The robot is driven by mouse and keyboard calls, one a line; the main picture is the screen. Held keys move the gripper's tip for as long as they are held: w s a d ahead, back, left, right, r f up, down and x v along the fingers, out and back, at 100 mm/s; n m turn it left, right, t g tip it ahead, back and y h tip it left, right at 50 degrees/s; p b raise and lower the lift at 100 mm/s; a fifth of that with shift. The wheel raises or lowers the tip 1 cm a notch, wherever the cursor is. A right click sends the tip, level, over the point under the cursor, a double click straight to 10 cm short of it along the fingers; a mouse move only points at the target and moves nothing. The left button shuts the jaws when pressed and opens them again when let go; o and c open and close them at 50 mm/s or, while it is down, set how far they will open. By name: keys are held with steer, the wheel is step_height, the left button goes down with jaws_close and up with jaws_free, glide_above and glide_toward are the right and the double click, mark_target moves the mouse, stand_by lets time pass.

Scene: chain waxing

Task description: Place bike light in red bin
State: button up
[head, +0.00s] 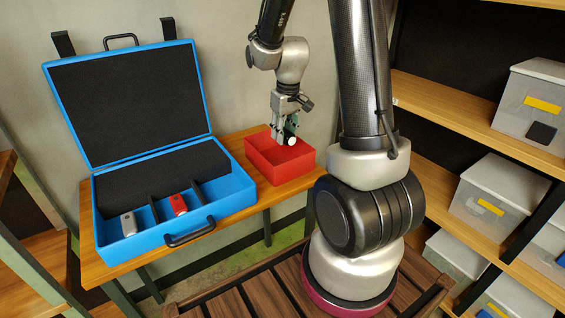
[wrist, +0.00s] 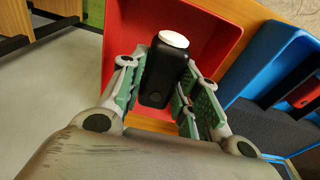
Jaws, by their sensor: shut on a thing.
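The bike light (wrist: 163,75) is black with a round white end. In the wrist view it sits between the two fingers of my gripper (wrist: 157,92), which is shut on it. The red bin (head: 269,164) is an open box on the wooden table, right of the blue case. In the head view my gripper (head: 285,132) points down over the bin, and the white end of the light shows near its fingertips. In the wrist view the red bin (wrist: 205,30) lies behind the light. I cannot tell how far the light is above the bin floor.
An open blue case (head: 165,243) with dark foam stands on the table (head: 236,213), left of the bin. It holds a silver light (head: 129,224) and a red light (head: 179,204) in separate compartments. Wooden shelves (head: 440,114) with grey boxes stand at the right.

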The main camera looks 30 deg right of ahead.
steer(key=shift+a+f, duration=0.1)
step_height(320, 180, down, 10)
steer(key=shift+r, duration=0.1)
stand_by(0.4)
steer(key=o, duration=1)
steer(key=shift+o, duration=0.2)
steer(key=r, duration=0.4)
steer(key=s+r, duration=0.1)
steer(key=r, duration=0.6)
steer(key=shift+s+r, duration=0.2)
steer(key=shift+r, duration=0.2)
steer(key=s+a+r+t, duration=0.1)
steer(key=s+a+r, duration=0.1)
steer(key=s+r, duration=0.6)
steer(key=s+a+r+t, duration=0.1)
steer(key=s+a+r, duration=0.2)
steer(key=s+r, duration=0.5)
steer(key=s, duration=0.4)
steer(key=shift+s+r+m+t, duration=0.2)
steer(key=shift+s+m+t, duration=0.1)
steer(key=shift+m+t, duration=0.1)
